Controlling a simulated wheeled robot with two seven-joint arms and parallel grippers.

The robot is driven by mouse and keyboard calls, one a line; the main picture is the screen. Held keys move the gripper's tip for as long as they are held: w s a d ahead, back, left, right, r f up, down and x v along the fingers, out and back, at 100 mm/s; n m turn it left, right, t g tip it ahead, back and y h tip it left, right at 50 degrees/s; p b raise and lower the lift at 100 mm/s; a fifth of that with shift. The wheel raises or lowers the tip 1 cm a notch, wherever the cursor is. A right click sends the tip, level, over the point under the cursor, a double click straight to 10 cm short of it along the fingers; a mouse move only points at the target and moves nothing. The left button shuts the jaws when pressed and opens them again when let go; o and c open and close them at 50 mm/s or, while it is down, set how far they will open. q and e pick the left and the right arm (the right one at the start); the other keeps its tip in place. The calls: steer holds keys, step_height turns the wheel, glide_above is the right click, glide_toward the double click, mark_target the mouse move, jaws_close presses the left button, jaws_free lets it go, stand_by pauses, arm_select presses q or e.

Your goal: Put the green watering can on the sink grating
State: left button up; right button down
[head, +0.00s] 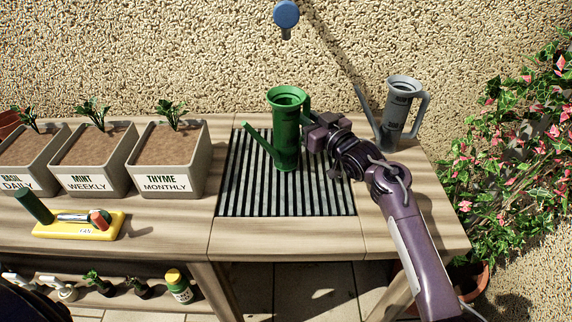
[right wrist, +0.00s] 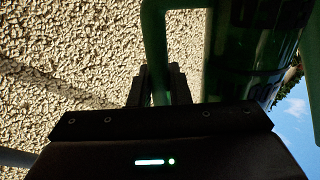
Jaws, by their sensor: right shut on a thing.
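The green watering can (head: 287,130) stands upright, or nearly so, over the dark slatted sink grating (head: 245,190) in the head view. Its spout points to the left and its handle is on the right. I cannot tell whether its base touches the grating. My right gripper (head: 312,130) is shut on the can's handle. In the right wrist view the gripper's fingers (right wrist: 158,85) close around the green handle, with the green can body (right wrist: 245,50) to the right. My left gripper is not in view.
A grey watering can (head: 397,110) stands to the right of the grating. Planters labelled basil, mint and thyme (head: 168,165) stand at the left. A yellow block with tools (head: 75,226) lies before them. A blue tap head (head: 286,14) hangs above. Pink flowers (head: 520,130) grow at right.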

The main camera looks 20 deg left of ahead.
steer(key=shift+f, duration=0.25)
stand_by(0.3)
steer(key=c, duration=1.3)
jaws_free()
steer(key=shift+p+v, duration=3.4)
steer(key=shift+v, duration=0.55)
steer(key=b+v, duration=0.1)
steer(key=v, duration=0.7)
steer(key=shift+a, duration=0.1)
